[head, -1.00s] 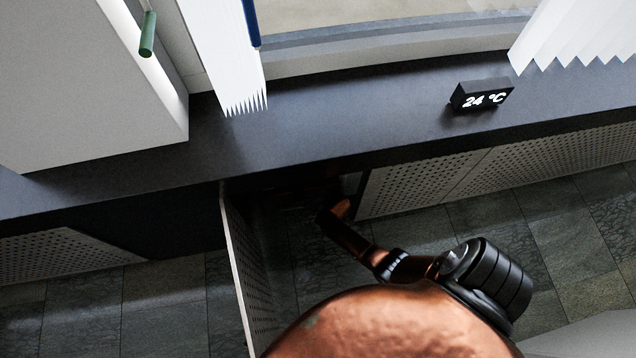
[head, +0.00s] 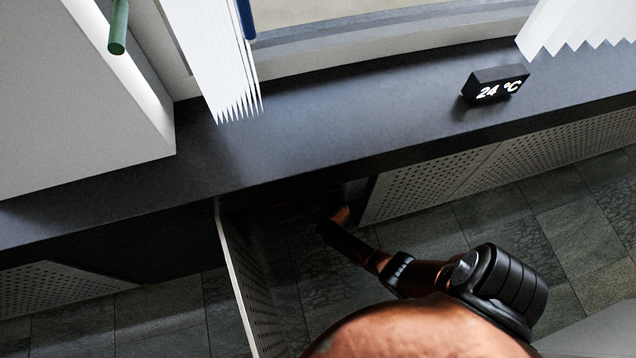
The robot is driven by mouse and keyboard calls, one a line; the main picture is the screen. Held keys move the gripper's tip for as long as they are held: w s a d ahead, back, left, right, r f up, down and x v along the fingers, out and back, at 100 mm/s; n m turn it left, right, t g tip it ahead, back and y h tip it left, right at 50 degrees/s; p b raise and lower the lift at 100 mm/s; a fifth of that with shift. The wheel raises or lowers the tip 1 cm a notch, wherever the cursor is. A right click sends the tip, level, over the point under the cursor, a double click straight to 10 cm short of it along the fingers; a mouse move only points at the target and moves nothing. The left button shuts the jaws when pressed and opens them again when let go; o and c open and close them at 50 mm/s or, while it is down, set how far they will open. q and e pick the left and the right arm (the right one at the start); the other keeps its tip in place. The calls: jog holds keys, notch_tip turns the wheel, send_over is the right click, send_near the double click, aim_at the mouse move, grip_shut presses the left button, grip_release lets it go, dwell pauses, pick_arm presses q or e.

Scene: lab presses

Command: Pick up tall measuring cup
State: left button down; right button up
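No measuring cup can be made out in the head view. One of my copper-coloured arms comes in from the bottom right and reaches toward the dark opening of a cabinet (head: 290,205) under the counter. The far end of this arm is lost in shadow under the counter edge, and no gripper fingers can be made out. My other arm's gripper does not show either. The inside of the cabinet is too dark to tell what it holds.
A dark counter (head: 330,125) runs across the view above the opening. An open perforated door (head: 243,285) stands left of my arm. A closed perforated panel (head: 425,185) is to its right. A temperature display (head: 496,86) and a white cabinet (head: 75,120) stand on the counter.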

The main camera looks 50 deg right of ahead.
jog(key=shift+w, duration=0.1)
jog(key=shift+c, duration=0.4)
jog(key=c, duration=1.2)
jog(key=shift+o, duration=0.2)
